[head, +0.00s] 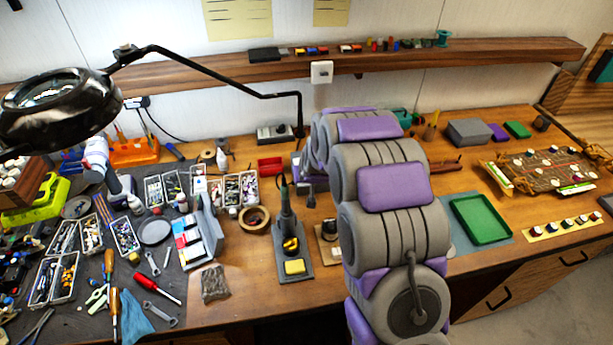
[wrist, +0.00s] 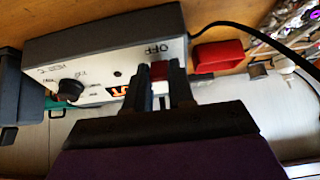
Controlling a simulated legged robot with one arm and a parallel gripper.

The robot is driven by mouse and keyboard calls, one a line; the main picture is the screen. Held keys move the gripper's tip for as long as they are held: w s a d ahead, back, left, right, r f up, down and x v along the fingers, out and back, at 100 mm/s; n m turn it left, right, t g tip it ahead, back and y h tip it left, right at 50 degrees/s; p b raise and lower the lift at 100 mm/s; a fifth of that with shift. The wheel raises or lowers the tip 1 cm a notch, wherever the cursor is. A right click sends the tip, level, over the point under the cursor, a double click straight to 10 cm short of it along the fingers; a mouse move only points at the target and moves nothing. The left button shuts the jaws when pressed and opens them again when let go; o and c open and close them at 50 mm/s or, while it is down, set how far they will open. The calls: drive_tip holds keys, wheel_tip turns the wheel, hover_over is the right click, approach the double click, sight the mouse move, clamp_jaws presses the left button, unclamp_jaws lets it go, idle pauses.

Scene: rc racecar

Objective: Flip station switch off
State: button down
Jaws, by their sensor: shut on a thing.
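The station (wrist: 108,52) is a dark grey box with a white front panel in the wrist view. Its panel carries a black knob (wrist: 69,90), an orange lit display (wrist: 120,90) and handwritten-style marks, with OFF near the switch. The red switch (wrist: 158,70) sits between the two dark fingers of my gripper (wrist: 161,80). The fingers are shut on it and cover its sides. In the head view my arm hides the gripper and most or all of the station, so the switch does not show there.
A red bin (wrist: 217,55) stands beside the station and also shows in the head view (head: 270,165). A black cable (wrist: 265,38) runs near it. The soldering iron stand (head: 293,262) is in front. Small parts trays crowd the left; a green tray (head: 482,219) lies right.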

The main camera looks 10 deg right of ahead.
drive_tip(key=shift+s+f+t+b, duration=0.4)
drive_tip(key=shift+t+b, duration=0.25)
drive_tip(key=shift+t, duration=0.25)
drive_tip(key=shift+f, duration=0.1)
drive_tip(key=c, duration=1)
unclamp_jaws()
drive_tip(key=shift+o, duration=0.2)
drive_tip(key=shift+r, duration=0.2)
drive_tip(key=shift+s+r, duration=0.3)
drive_tip(key=shift+r, duration=0.1)
drive_tip(key=p+v, duration=0.2)
drive_tip(key=v, duration=1.4)
drive_tip(key=shift+s+f, duration=0.2)
drive_tip(key=shift+s, duration=0.15)
drive_tip(key=shift+a, duration=0.1)
